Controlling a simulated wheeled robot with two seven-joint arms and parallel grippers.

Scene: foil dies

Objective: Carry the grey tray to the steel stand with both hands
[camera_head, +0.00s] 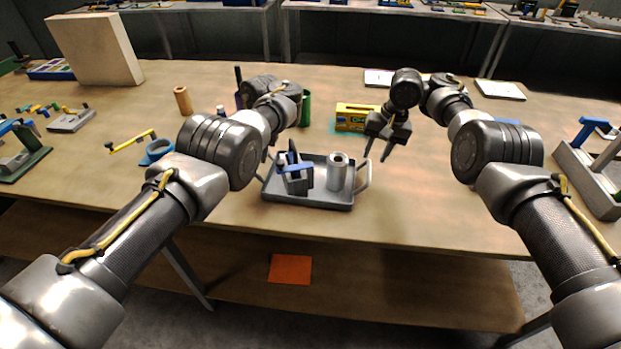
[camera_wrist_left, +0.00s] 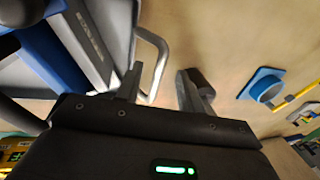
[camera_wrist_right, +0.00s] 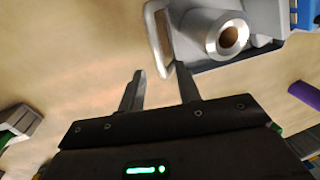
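The grey tray (camera_head: 335,204) lies on the wooden table, with a loop handle at each end. On it are a grey block with a blue lever (camera_head: 297,180) and a grey hollow cylinder (camera_head: 338,172). My left gripper (camera_wrist_left: 160,82) is open, with the left handle (camera_wrist_left: 160,52) between its fingers, not gripped. In the head view my left arm partly hides that end. My right gripper (camera_head: 376,155) is open just above and beside the right handle (camera_head: 365,176). In the right wrist view that handle (camera_wrist_right: 153,30) lies beyond the fingertips. I cannot identify the steel stand.
A yellow box (camera_head: 355,117) stands behind the tray. A blue ring-shaped tool (camera_head: 158,150) and a tan cylinder (camera_head: 183,100) are to the left. A grey fixture (camera_head: 590,180) stands at the right edge. An orange sheet (camera_head: 290,269) lies on the lower shelf.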

